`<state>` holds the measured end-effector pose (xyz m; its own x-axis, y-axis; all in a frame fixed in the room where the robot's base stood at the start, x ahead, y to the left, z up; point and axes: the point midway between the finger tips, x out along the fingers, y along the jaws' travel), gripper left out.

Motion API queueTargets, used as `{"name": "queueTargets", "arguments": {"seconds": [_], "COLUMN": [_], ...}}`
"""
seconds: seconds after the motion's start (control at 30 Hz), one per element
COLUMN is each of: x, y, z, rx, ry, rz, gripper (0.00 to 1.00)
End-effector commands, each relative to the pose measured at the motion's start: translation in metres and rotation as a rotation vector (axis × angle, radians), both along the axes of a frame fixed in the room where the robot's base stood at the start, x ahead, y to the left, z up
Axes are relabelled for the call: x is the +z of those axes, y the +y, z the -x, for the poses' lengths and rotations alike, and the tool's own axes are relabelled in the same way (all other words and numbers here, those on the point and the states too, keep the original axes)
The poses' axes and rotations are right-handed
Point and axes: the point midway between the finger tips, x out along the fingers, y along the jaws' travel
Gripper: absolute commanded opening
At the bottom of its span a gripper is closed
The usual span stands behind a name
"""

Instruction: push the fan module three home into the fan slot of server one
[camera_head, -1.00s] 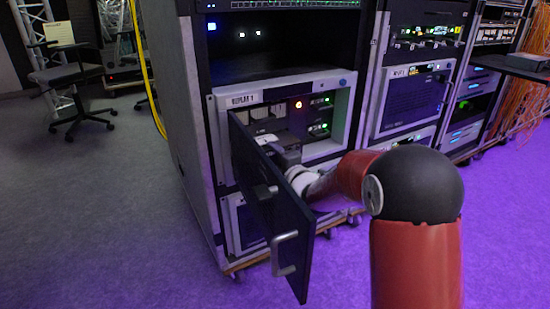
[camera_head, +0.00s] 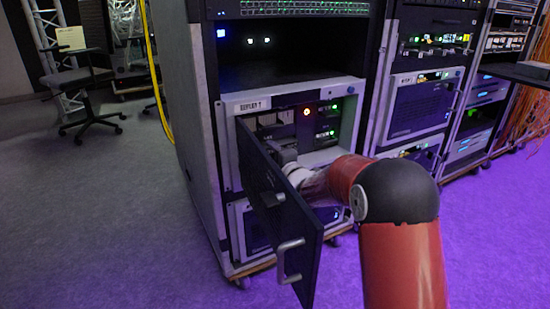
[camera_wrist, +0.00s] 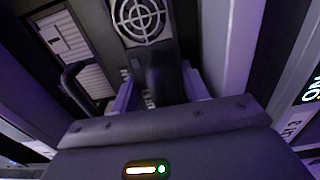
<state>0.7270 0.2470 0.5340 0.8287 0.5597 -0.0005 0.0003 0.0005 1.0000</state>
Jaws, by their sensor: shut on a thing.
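Server one (camera_head: 344,87), with a white label at its top left, sits in the near rack with its front open. My gripper (camera_wrist: 160,90) is shut on the dark handle of fan module three (camera_wrist: 142,42), which shows a round pale grille in the wrist view. In the head view my wrist reaches in behind the open door, and the gripper tips are mostly hidden there. The module is in line with the bay opening; how deep it sits in the fan slot I cannot tell.
The server's black door (camera_head: 280,210) with a metal handle (camera_head: 288,260) hangs open just left of my arm. Pale modules (camera_wrist: 80,55) stand left of the fan in the wrist view. More racks (camera_head: 413,105) stand to the right. The floor at left is clear up to a chair (camera_head: 85,85).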

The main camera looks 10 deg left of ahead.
Motion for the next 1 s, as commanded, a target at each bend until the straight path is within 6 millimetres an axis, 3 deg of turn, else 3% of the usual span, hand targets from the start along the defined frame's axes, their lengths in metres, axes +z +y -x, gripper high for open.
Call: {"name": "queueTargets", "arguments": {"seconds": [1.0], "x": [0.0038], "y": [-0.0038], "z": [0.0051], "rx": [0.0], "ry": [-0.006], "rz": [-0.003], "gripper": [0.0]}}
